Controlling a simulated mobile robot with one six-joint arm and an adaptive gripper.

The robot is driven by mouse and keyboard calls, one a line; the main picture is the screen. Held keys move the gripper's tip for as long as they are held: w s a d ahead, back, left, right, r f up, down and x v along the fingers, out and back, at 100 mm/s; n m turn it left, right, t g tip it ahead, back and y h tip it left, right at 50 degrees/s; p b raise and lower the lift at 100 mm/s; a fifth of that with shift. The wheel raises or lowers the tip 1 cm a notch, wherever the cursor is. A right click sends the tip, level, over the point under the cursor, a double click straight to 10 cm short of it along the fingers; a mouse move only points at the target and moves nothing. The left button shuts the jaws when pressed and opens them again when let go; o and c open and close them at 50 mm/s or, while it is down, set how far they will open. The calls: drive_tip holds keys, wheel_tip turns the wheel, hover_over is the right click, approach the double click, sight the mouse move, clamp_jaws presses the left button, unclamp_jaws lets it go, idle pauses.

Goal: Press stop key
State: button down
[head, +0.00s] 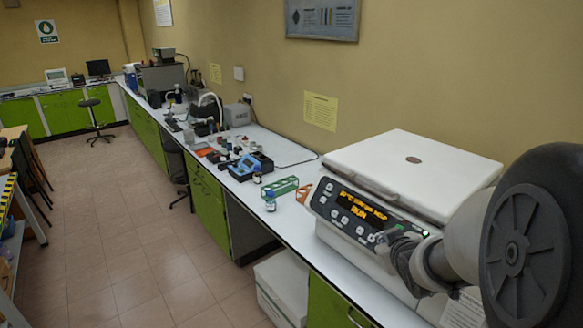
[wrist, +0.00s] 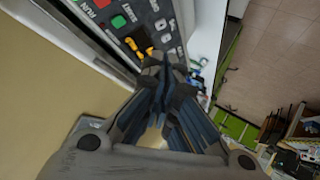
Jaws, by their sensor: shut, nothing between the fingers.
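A white centrifuge (head: 412,170) with a closed lid stands on the bench at the right. Its sloped dark control panel (head: 365,215) carries a lit display with orange text that includes "RUN", and several keys. In the wrist view a red key (wrist: 102,4), probably the stop key, and a green key (wrist: 118,22) show on the panel (wrist: 150,15) at the top left. My gripper (head: 388,243) is shut and empty at the right end of the panel. In the wrist view its fingertips (wrist: 164,66) are close to the panel; I cannot tell whether they touch it.
A green tube rack (head: 280,187), a small bottle (head: 270,205) and a blue device (head: 246,165) stand on the bench left of the centrifuge. Further equipment lines the bench behind. A white box (head: 283,285) sits below the bench.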

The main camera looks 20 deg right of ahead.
drive_tip(key=shift+n+t, duration=0.4)
drive_tip(key=shift+t, duration=0.5)
drive_tip(key=d+p, duration=0.1)
drive_tip(key=w+d+p, duration=0.1)
drive_tip(key=d+r+p, duration=0.1)
drive_tip(key=d, duration=0.1)
drive_tip(key=shift+w+d, duration=0.1)
drive_tip(key=shift+w, duration=0.2)
drive_tip(key=shift+w+d+f+b, duration=0.2)
drive_tip(key=shift+w+d+f, duration=0.3)
drive_tip(key=shift+d+f, duration=0.5)
drive_tip(key=shift+w+d+f+b, duration=0.25)
drive_tip(key=shift+w+d+f, duration=0.3)
drive_tip(key=shift+d, duration=0.7)
drive_tip(key=shift+w+d+f+b, duration=0.2)
drive_tip(key=shift+w+d+f, duration=0.2)
drive_tip(key=shift+d+f, duration=0.6)
drive_tip(key=shift+d+r, duration=0.1)
drive_tip(key=shift+d, duration=0.15)
drive_tip(key=shift+w+d+f, duration=0.1)
drive_tip(key=shift+d+f, duration=0.1)
drive_tip(key=shift+d, duration=0.05)
drive_tip(key=shift+w+d+f+b, duration=0.15)
drive_tip(key=shift+d+b, duration=0.15)
drive_tip(key=shift+s+a+r, duration=0.3)
drive_tip(key=shift+a+r, duration=0.1)
drive_tip(key=shift+a, duration=0.25)
